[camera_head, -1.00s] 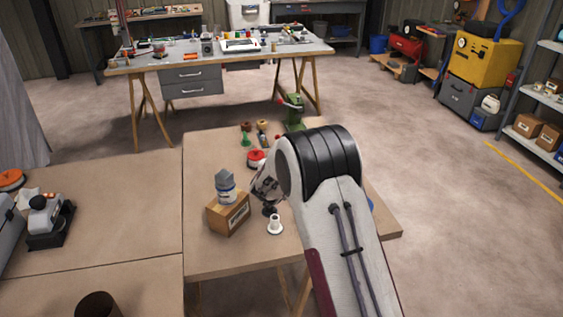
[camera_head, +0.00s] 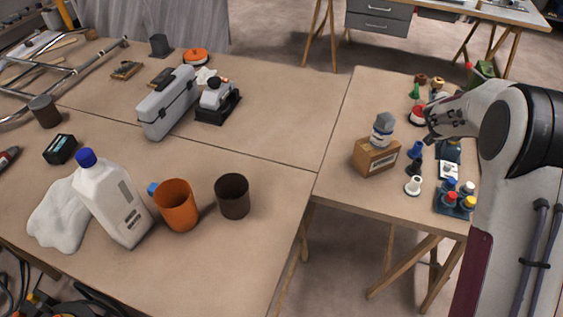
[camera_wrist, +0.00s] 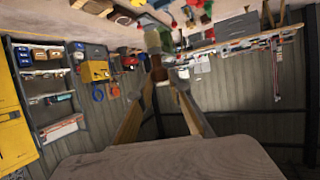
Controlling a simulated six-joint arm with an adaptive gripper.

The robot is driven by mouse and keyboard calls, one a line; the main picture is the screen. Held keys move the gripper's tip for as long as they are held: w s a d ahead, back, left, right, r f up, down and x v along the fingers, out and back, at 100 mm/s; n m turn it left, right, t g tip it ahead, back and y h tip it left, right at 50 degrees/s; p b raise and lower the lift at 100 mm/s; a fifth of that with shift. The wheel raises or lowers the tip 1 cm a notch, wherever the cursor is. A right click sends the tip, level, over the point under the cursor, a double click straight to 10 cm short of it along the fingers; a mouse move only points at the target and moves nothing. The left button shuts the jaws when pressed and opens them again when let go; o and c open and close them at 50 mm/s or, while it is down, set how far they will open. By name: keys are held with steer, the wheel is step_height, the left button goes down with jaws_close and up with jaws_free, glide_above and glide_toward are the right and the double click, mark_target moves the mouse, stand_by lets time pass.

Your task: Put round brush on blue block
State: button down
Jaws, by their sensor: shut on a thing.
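My gripper (camera_head: 431,130) is over the small right-hand table in the head view, right of the cardboard box. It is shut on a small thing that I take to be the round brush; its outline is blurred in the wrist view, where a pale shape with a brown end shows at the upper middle. A dark blue shape (camera_head: 448,151) below and right of the gripper may be the blue block. The arm partly hides that area, so I cannot be sure.
A blue tray (camera_head: 449,210) holds several capped bottles. A red round item (camera_head: 417,115) is behind.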

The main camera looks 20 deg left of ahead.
steer(key=a+r+n+t+y, duration=0.15)
steer(key=a+n+y, duration=0.4)
steer(key=a, duration=1.95)
steer(key=s+a+r+n+g+y, duration=0.1)
steer(key=s+a+n+y, duration=0.2)
steer(key=a, duration=0.8)
steer(key=s+a+n+g+y, duration=0.15)
steer(key=s+a, duration=0.35)
steer(key=a, duration=0.5)
steer(key=s+a+f+n+g+y, duration=0.2)
steer(key=s+a+n+g+y, duration=0.5)
steer(key=s+a, duration=2.35)
steer(key=shift+n+t+y, duration=0.3)
steer(key=shift+n, duration=0.2)
steer(key=shift+s+f, duration=0.2)
steer(key=shift+f, duration=1.15)
steer(key=shift+s+f, duration=0.2)
steer(key=shift+f, duration=1.1)
step_height(320, 180, down, 6)
